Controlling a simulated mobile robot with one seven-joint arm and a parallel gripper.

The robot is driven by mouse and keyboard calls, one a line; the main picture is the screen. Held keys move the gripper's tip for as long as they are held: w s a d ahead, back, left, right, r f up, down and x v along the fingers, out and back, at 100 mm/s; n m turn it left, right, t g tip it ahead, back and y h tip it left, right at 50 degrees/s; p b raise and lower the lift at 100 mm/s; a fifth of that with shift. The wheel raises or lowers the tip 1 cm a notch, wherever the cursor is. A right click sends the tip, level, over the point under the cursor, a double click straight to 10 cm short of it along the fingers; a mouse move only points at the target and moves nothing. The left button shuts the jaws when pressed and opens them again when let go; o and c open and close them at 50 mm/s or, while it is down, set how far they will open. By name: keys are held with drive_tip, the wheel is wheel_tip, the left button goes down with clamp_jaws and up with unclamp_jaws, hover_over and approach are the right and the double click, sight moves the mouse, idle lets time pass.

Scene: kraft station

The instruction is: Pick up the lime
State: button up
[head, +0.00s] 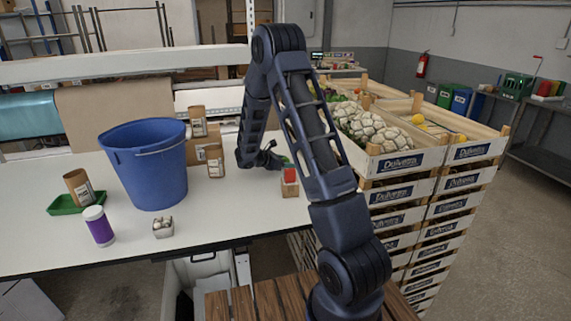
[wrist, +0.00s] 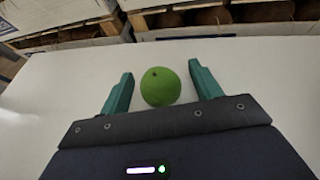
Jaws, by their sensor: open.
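The lime (wrist: 160,87) is a round green fruit on the white table. In the wrist view it sits between the two teal fingers of my gripper (wrist: 161,92). The fingers are apart, with a gap on each side of the lime. In the head view my gripper (head: 262,158) is low over the table, right of the blue bucket. There my arm mostly hides the lime; only a bit of green (head: 285,159) shows beside the gripper.
A blue bucket (head: 145,165) stands left on the white table (head: 50,230). A small box with a red top (head: 289,180) is near my gripper. Stacked crates (head: 405,161) stand at right.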

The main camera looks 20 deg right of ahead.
drive_tip(key=c, duration=1.1)
drive_tip(key=shift+r, duration=0.1)
